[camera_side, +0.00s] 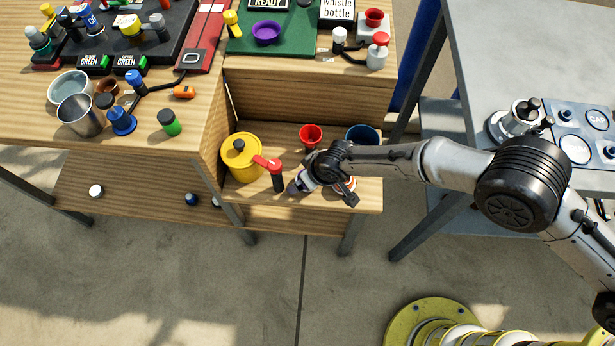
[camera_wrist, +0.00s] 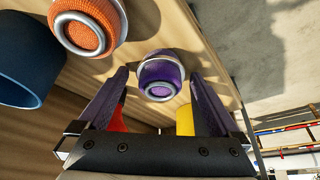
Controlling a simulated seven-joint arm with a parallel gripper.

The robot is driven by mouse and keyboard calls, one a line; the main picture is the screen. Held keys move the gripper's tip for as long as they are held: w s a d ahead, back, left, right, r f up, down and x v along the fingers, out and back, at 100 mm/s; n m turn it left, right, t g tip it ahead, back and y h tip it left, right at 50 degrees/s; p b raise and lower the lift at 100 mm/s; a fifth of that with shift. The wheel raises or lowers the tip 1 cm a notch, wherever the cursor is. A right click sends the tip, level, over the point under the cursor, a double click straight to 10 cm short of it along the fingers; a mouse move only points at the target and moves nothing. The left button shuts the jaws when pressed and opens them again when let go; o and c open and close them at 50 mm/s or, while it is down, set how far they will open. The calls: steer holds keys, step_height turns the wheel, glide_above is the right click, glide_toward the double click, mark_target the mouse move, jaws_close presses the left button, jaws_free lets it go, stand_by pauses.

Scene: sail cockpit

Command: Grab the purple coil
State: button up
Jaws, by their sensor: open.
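The purple coil (camera_wrist: 162,75), a small rounded purple piece with silver rings, sits on the wooden shelf in the wrist view. My gripper (camera_wrist: 159,82) is open, with its dark purple-grey fingers on either side of the coil's near part in the picture. Whether the fingers touch it or are still apart in depth I cannot tell. In the side view my gripper (camera_side: 318,178) is low over the front of the lower shelf, and a small purple bit (camera_side: 293,187) shows at its left. The arm hides much of that spot.
An orange coil (camera_wrist: 87,25) and a dark blue cup (camera_wrist: 28,65) stand left of the purple coil in the wrist view.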

steer(key=c, duration=1.5)
steer(key=shift+r, duration=0.1)
steer(key=shift+r, duration=0.1)
